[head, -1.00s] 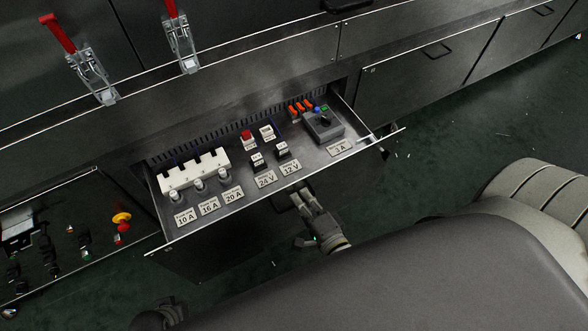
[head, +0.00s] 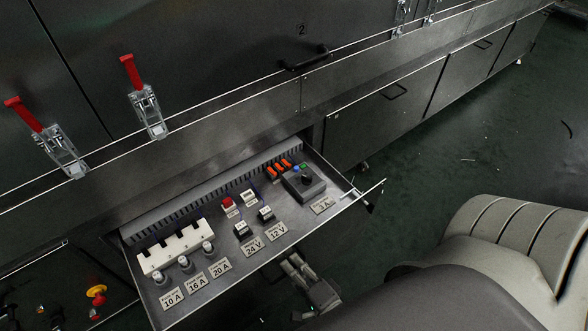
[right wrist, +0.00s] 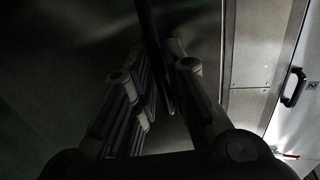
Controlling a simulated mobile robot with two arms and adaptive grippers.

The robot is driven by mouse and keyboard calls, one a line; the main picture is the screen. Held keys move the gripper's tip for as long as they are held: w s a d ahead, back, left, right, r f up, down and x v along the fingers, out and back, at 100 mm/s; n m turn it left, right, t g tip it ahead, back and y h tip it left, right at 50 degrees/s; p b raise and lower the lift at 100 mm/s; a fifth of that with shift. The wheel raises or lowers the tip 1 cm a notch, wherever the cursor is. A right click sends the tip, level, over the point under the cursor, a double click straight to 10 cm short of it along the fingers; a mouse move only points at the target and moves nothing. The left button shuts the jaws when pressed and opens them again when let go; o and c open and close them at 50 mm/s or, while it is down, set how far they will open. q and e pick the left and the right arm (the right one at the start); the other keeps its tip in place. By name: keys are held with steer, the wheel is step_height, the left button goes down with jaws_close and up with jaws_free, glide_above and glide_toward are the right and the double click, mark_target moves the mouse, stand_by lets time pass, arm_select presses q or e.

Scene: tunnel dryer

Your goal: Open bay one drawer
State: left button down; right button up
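The bay one drawer (head: 215,296) stands well out of the cabinet, below the counter ledge in the head view. Its tray carries fuse holders, switches and a grey knob box, with labels such as 10 A and 24 V. My right gripper (head: 287,263) is at the drawer's front, under its front edge. In the right wrist view its fingers (right wrist: 155,72) stand on either side of a dark handle bar (right wrist: 146,22) and appear closed on it. The front panel and most of the handle are hidden in the head view. My left gripper is not in view.
Two red-handled toggle clamps (head: 146,108) stand above the drawer. A closed drawer (head: 375,112) is to the right. A panel with a yellow and red button (head: 96,291) is at the lower left.

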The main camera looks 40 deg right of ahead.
steer(key=v, duration=1.2)
stand_by(0.6)
